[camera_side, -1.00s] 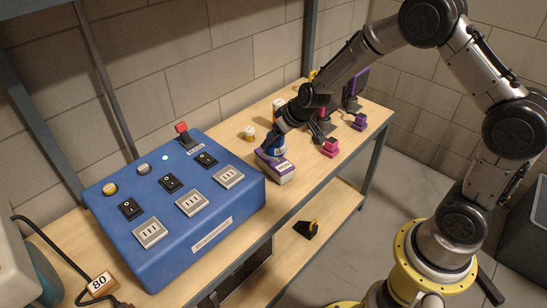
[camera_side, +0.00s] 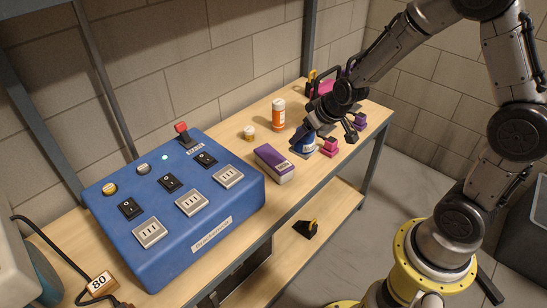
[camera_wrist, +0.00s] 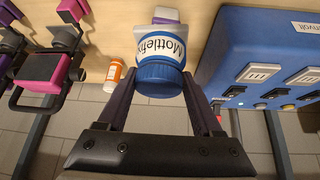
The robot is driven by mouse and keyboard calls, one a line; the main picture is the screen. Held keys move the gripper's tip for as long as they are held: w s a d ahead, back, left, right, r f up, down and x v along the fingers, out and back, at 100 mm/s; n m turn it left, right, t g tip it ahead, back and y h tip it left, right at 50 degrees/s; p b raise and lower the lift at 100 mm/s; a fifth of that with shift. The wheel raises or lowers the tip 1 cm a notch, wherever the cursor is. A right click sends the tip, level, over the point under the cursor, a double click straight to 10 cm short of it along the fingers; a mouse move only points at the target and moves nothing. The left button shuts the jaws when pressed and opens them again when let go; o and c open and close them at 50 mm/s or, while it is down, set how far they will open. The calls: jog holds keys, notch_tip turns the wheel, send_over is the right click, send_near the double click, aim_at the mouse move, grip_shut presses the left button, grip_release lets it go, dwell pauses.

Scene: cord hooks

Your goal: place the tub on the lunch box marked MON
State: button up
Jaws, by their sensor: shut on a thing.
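My gripper (camera_side: 303,139) is shut on the tub (camera_side: 305,147), which is blue with a white band. The wrist view shows the tub (camera_wrist: 161,68) between both fingers, its blue lid toward the camera and printed lettering on its white label. The lunch box (camera_side: 274,162) is a long purple and white box on the bench, left of the tub in the side view. Its end carries a small label, too small to read surely. In the wrist view the lunch box (camera_wrist: 166,14) shows beyond the tub and is partly hidden by it. Nothing lies on its visible top.
A blue switch panel (camera_side: 146,243) stands left of the box. An orange bottle (camera_side: 278,118) and a small jar (camera_side: 249,133) stand behind it. Pink (camera_side: 329,149) and purple (camera_side: 359,125) pieces stand close right of my gripper. A small bare strip of bench lies around the box.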

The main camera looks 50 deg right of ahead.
jog(key=shift+s+d+r, duration=0.35)
jog(key=shift+s+r, duration=0.1)
jog(key=shift+s, duration=0.1)
jog(key=shift+d+r, duration=0.35)
jog(key=shift+r, duration=0.2)
jog(key=w+d+f, duration=0.1)
jog(key=w+f, duration=0.2)
jog(key=w, duration=0.1)
jog(key=w+f, duration=0.3)
jog(key=w, duration=0.2)
jog(key=w+d+f, duration=0.1)
jog(key=w+f, duration=0.2)
jog(key=w, duration=0.1)
jog(key=shift+w+d+f, duration=0.15)
jog(key=shift+d+f, duration=0.1)
jog(key=shift+d, duration=0.1)
jog(key=shift+w+f, duration=0.2)
jog(key=shift+f, duration=1.55)
jog(key=shift+f, duration=0.15)
jog(key=o, duration=1.4)
